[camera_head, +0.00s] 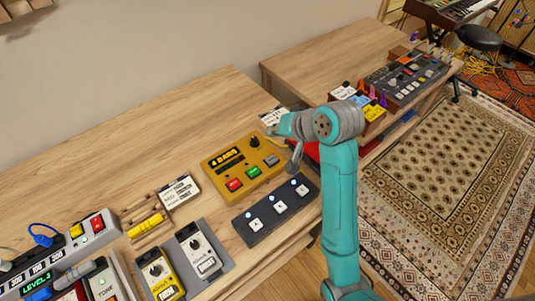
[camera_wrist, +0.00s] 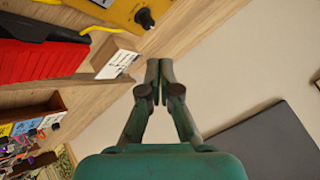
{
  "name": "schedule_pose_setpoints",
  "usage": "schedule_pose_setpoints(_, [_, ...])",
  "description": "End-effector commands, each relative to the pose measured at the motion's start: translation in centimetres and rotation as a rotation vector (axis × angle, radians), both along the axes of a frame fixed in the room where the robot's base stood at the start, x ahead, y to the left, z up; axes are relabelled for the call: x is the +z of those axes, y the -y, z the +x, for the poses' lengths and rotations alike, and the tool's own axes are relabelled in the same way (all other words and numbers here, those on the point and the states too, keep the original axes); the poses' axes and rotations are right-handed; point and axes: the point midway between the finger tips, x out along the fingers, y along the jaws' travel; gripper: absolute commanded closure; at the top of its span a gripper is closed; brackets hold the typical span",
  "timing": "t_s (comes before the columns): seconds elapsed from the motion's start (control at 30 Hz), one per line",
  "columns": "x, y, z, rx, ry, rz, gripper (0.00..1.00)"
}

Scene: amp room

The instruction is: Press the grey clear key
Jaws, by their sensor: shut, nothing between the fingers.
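The yellow box (camera_head: 222,168) with a "4 BARS" display lies on the wooden table. It has a red key (camera_head: 234,185), a green key (camera_head: 254,172), a grey key (camera_head: 271,160) and a black knob (camera_head: 254,141). The grey key is the rightmost and looks uncovered. In the wrist view my gripper (camera_wrist: 158,70) is shut and empty.
A dark pedal with white buttons (camera_head: 268,221) lies in front of the box. A white card (camera_head: 272,116) stands behind it. A red object (camera_wrist: 40,60) is close by. Pedals and a power strip (camera_head: 75,245) crowd the left. The back left table is bare.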

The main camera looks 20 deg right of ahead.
Motion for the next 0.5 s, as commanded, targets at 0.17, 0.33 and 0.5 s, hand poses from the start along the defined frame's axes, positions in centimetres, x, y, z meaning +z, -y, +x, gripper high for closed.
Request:
schedule_pose_setpoints(0.17, [0.0, 0.0, 0.0, 0.0, 0.0, 0.0, 1.0])
schedule_pose_setpoints(0.33, [-0.2, 0.0, 0.0, 0.001, -0.001, 0.0, 1.0])
schedule_pose_setpoints(0.5, [-1.3, 0.0, 0.0, 0.0, -0.003, 0.0, 1.0])
